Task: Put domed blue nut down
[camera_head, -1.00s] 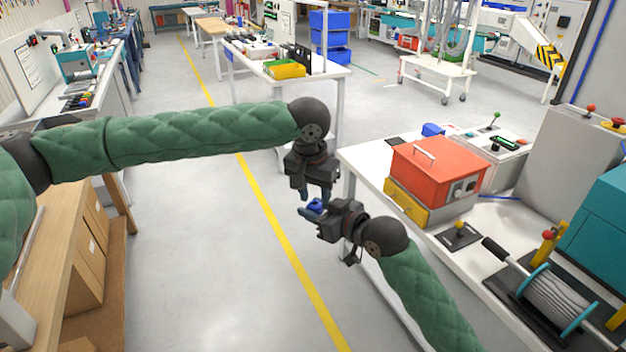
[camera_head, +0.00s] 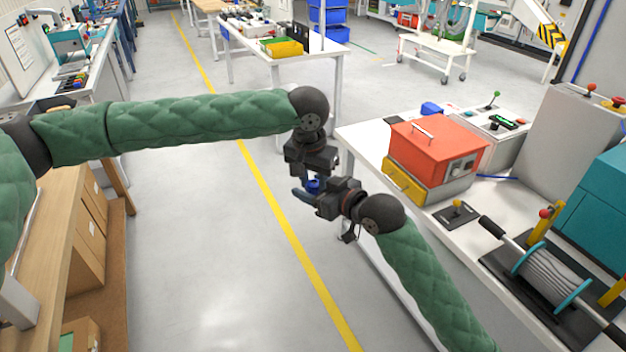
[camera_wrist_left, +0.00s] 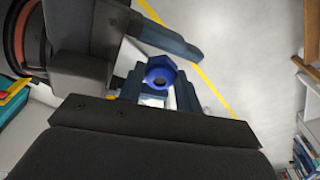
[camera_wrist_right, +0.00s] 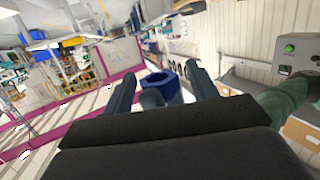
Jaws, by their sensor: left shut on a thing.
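The domed blue nut (camera_head: 314,185) is held in the air over the floor, between my two grippers. My left gripper (camera_head: 314,178) hangs from above and is shut on it; in the left wrist view the nut (camera_wrist_left: 160,72) sits between its fingertips. My right gripper (camera_head: 304,194) reaches in from the right. In the right wrist view, its fingers (camera_wrist_right: 163,84) stand apart on either side of the nut (camera_wrist_right: 168,86), with gaps visible, so it is open. One right finger also crosses just beyond the nut in the left wrist view.
A white table (camera_head: 400,215) at the right carries a red-topped box (camera_head: 437,143), a small lever unit (camera_head: 457,212) and a cable reel (camera_head: 552,278). A wooden shelf (camera_head: 62,235) stands at the left. The floor between, with its yellow line, is clear.

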